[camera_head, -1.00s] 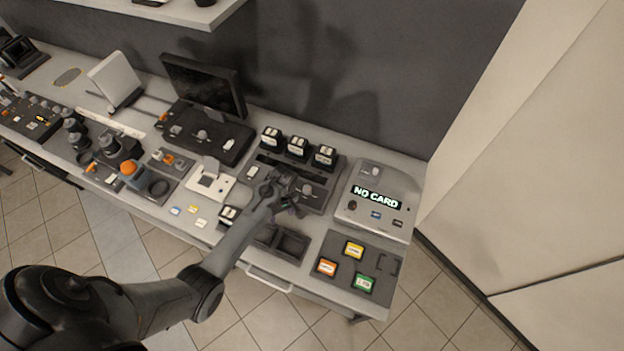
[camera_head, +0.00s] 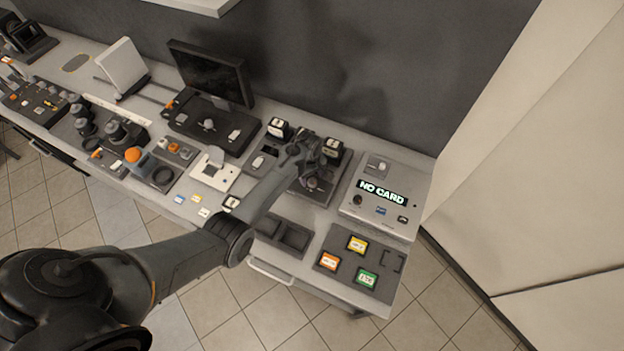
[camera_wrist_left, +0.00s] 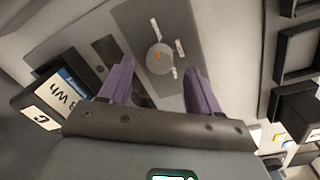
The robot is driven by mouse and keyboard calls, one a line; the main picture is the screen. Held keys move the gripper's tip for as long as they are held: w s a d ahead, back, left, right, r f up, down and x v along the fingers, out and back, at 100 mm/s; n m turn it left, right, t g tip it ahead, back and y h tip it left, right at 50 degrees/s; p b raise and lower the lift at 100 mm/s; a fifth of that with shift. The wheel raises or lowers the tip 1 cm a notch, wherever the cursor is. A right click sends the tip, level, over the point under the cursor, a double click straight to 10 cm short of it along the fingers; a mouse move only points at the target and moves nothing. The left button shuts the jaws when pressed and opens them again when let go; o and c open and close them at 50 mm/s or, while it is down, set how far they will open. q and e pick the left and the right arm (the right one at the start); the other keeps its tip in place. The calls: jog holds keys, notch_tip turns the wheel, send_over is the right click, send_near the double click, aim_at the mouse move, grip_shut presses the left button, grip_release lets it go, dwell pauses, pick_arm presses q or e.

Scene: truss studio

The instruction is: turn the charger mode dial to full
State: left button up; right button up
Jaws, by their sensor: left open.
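The charger (camera_head: 322,198) is a dark panel on the desk, with black batteries (camera_head: 278,128) along its back edge. My left gripper (camera_head: 316,158) is above the charger and hides part of it in the head view. My right gripper is not in view.
A battery (camera_wrist_left: 55,103) stands close to the left finger in the wrist view. A card reader (camera_head: 385,197) reading "NO CARD" is right of the charger. A tray with coloured cards (camera_head: 340,280) is in front. A monitor (camera_head: 210,75) stands to the left.

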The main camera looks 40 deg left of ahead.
aim_at(312, 182)
pick_arm(q)
jog(key=shift+f, duration=1.35)
jog(key=shift+c, duration=0.3)
jog(key=c, duration=1)
